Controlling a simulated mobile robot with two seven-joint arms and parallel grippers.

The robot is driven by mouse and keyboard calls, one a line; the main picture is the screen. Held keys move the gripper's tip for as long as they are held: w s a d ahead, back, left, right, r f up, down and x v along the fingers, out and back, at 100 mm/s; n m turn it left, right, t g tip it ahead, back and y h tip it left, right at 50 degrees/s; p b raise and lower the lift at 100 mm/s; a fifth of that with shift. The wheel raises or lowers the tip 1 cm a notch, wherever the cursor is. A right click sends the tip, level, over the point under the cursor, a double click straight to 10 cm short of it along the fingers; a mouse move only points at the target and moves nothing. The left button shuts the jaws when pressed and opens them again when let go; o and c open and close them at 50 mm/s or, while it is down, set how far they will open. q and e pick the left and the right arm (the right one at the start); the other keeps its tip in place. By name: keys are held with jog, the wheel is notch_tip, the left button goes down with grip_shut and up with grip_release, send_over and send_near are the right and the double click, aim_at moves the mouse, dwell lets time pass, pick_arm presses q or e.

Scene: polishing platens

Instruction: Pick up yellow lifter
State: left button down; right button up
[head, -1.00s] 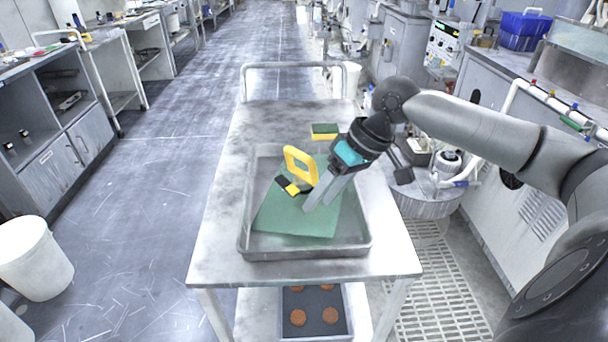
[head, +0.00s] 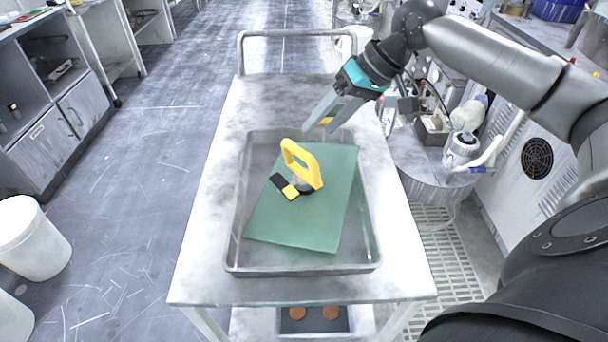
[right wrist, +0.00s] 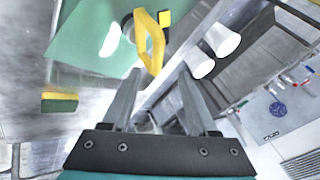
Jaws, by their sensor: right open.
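The yellow lifter (head: 315,170), with an upright loop handle and a dark round base, stands on a green sheet (head: 300,226) in a shallow metal tray (head: 300,269). My right gripper (head: 318,127) is open and empty, beyond and above the lifter, near the tray's far edge. In the right wrist view, the lifter's yellow handle (right wrist: 157,45) shows ahead of the open fingers (right wrist: 158,76), apart from them as far as I can tell. My left gripper is out of view.
A small black and yellow block (head: 285,187) lies beside the lifter. A yellow and green sponge (right wrist: 60,102) shows left of the fingers in the wrist view. The tray sits on a metal cart (head: 208,240); a round drum-like stand (head: 420,183) is at its right.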

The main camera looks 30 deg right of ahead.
aim_at(300, 148)
jog(key=x, duration=0.4)
jog(key=shift+b, duration=0.3)
jog(key=shift+w+a+f, duration=0.1)
jog(key=shift+w+f, duration=0.1)
jog(key=shift+f, duration=0.25)
jog(key=b+x, duration=0.1)
jog(key=x, duration=0.2)
jog(key=shift+f, duration=0.4)
jog(key=shift+w+a+f+b, duration=0.15)
jog(key=shift+w+f+b, duration=0.05)
jog(key=shift+f+b, duration=0.1)
jog(key=c, duration=0.9)
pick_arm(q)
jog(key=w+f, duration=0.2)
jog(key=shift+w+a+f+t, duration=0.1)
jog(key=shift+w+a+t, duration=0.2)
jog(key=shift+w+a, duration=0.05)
pick_arm(e)
grip_shut()
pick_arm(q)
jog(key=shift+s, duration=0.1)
